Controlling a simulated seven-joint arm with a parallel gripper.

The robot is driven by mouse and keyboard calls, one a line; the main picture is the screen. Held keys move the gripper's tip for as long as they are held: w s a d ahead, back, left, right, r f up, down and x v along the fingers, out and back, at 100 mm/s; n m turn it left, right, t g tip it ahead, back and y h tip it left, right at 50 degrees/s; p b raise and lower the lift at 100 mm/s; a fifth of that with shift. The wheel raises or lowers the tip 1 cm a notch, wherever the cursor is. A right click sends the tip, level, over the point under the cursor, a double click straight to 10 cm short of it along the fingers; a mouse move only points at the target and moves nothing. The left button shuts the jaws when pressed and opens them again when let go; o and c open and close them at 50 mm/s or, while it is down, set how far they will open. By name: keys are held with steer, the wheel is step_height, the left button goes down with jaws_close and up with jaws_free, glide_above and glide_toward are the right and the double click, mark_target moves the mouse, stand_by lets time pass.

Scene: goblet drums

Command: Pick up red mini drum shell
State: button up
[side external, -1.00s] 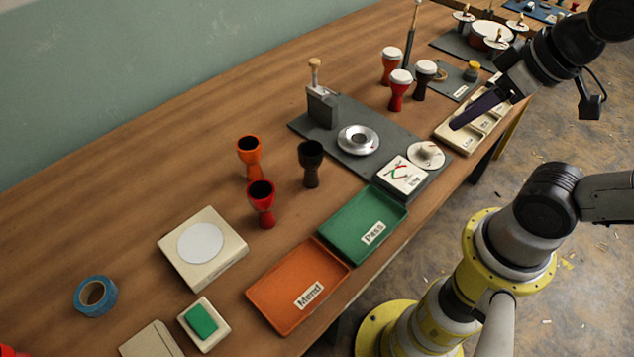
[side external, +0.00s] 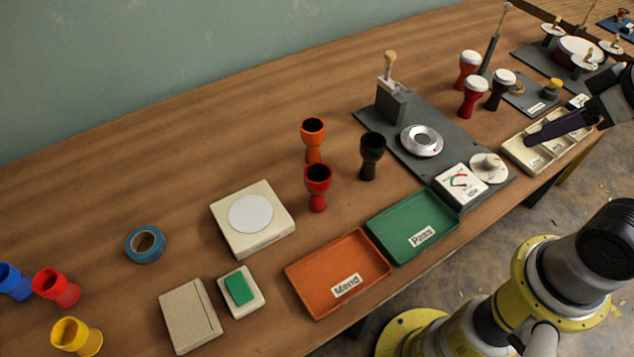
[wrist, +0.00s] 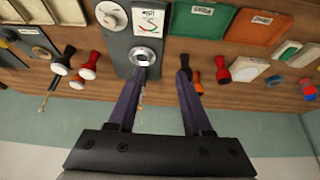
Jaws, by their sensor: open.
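A red goblet-shaped drum shell (side external: 317,187) stands upright with an open dark top, in front of an orange shell (side external: 313,140) and left of a black shell (side external: 372,156). It also shows in the wrist view (wrist: 223,73), right of my fingers. A second, cup-like red piece (side external: 57,287) is at the far left, between a blue piece (side external: 14,282) and a yellow one (side external: 76,337); I cannot tell which red piece the task names. My gripper (wrist: 162,75) is open and empty. In the side view its dark finger is by the cream compartment tray, far right of both.
Front centre are the orange Mend tray (side external: 375,273) and green Pass tray (side external: 452,220). A cream scale (side external: 280,238) stands left of the red shell. A grey station (side external: 400,160) with a press lies right. White-topped drums (side external: 473,97) stand beyond. Wood behind the shells is clear.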

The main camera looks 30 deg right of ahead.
steer(key=shift+o, duration=0.2)
stand_by(0.3)
steer(key=o, duration=0.8)
steer(key=shift+c, duration=0.2)
